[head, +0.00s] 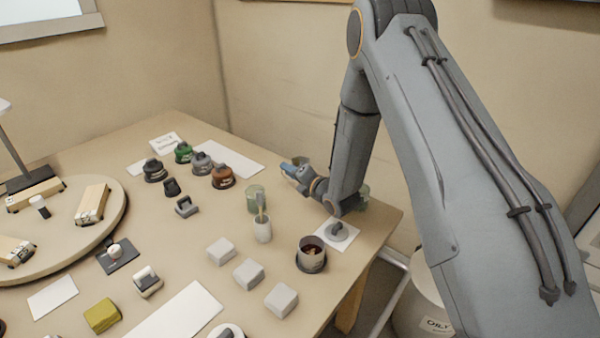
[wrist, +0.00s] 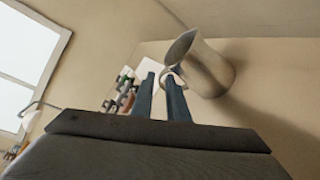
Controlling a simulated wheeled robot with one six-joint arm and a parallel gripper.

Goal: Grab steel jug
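The steel jug (wrist: 208,68) shows in the wrist view, just right of and beyond my fingertips, tilted in the picture. Its handle side faces my right finger and lies close to that fingertip; I cannot tell whether they touch. My gripper (wrist: 158,76) is open, with a clear gap between its two fingers and nothing seen held. In the head view my gripper (head: 290,169) is low over the back right part of the table. I cannot make out the jug clearly there; my arm covers much of that area.
A green glass (head: 255,192) and a cup with utensils (head: 263,230) stand left of my forearm. A dark-rimmed pot (head: 311,256) and a white mat with a grey lidded item (head: 337,232) are nearer the front. Several lidded pots (head: 222,178) stand further left.

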